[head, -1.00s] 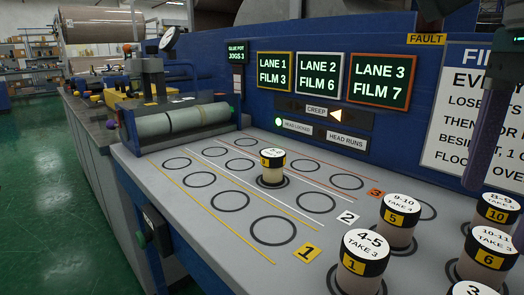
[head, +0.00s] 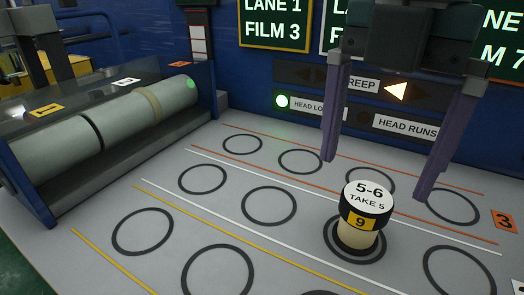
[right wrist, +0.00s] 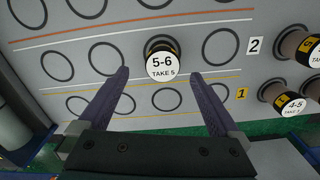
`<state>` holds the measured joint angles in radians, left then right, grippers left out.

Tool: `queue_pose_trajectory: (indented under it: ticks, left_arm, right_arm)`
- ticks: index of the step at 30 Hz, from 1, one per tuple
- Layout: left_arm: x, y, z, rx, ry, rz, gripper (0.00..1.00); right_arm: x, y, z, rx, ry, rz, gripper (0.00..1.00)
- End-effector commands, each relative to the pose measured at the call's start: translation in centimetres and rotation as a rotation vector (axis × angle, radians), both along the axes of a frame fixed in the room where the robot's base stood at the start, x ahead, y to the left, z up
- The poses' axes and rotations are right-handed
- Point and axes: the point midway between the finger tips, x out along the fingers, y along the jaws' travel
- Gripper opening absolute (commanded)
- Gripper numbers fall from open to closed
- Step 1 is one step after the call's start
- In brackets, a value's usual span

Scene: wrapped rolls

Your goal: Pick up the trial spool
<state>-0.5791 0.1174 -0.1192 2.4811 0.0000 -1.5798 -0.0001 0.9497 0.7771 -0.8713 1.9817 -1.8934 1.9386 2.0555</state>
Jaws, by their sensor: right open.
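A single spool (head: 361,215) stands upright in a black ring in the middle row of the grey table. It has a cream body, a black band with a yellow 9 tag, and a white top reading 5-6 TAKE 5. Its top also shows in the right wrist view (right wrist: 162,66). My right gripper (head: 374,178) is open and empty, coming down from above with its purple fingers apart. In the right wrist view the fingers (right wrist: 160,73) appear on either side of the spool, with gaps. My left gripper is not in view.
Empty rings (head: 268,206) surround the spool, between coloured lane lines. More spools, one reading 4-5 (right wrist: 294,107), stand at the right in the wrist view. A roller unit (head: 110,125) is at the left. A blue panel with lane signs (head: 275,20) rises behind.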

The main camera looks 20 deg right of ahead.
Motion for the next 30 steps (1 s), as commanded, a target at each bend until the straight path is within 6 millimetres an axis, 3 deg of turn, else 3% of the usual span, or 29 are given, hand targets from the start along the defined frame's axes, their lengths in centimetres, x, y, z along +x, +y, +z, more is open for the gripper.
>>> queue_pose_trajectory:
  ticks: [16, 25, 30]
  left_arm:
    - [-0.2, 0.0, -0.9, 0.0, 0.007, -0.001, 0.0]
    - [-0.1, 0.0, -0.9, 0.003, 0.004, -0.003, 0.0]
    - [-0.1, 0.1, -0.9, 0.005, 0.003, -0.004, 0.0]
  right_arm:
    - [-0.2, 0.1, -7.3, 0.0, 0.002, 0.002, 0.99]
    - [-0.2, 0.1, -7.9, 0.0, 0.0, 0.004, 0.99]
    - [-0.2, 0.1, -7.8, 0.0, -0.001, 0.004, 0.81]
